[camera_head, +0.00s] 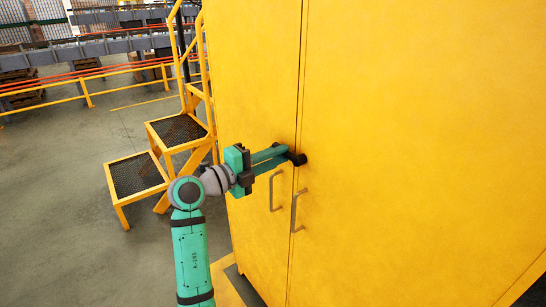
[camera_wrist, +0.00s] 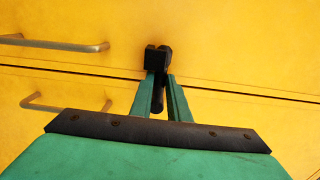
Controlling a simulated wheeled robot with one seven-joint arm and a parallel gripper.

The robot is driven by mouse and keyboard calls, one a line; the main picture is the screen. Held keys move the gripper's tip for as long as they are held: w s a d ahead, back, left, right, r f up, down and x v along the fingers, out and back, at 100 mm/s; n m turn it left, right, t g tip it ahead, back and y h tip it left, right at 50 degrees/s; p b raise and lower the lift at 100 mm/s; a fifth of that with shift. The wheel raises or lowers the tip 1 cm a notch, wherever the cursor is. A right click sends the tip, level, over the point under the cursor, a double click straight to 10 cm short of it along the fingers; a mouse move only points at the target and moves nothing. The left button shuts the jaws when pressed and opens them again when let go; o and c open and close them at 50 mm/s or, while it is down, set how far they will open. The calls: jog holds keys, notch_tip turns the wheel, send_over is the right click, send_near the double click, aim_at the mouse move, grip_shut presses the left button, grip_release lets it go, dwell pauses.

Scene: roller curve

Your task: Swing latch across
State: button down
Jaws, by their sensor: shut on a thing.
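The latch is a small black piece (camera_head: 298,159) at the seam between the two doors of a yellow cabinet (camera_head: 400,120), above the two handles. In the wrist view the black latch (camera_wrist: 157,60) shows as a block at the seam with a bar running back between my fingers. My gripper (camera_head: 284,155) reaches the cabinet front from the left, its green fingers at the latch. In the wrist view my gripper (camera_wrist: 162,88) has its fingers closed on either side of the latch's bar. The fingers partly hide the bar.
Two grey bar handles, the left one (camera_head: 272,190) and the right one (camera_head: 294,212), stand out below the latch. A yellow step stair (camera_head: 165,150) is left of the cabinet. A yellow railing (camera_head: 85,92) and conveyors lie behind. Open grey floor is at the left.

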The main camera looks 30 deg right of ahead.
jog(key=shift+s+d, duration=0.1)
jog(key=shift+d, duration=0.05)
jog(key=c, duration=1.7)
grip_release()
jog(key=a, duration=0.7)
jog(key=s+a, duration=0.1)
jog(key=a, duration=0.3)
jog(key=shift+s, duration=0.1)
jog(key=shift+d, duration=0.1)
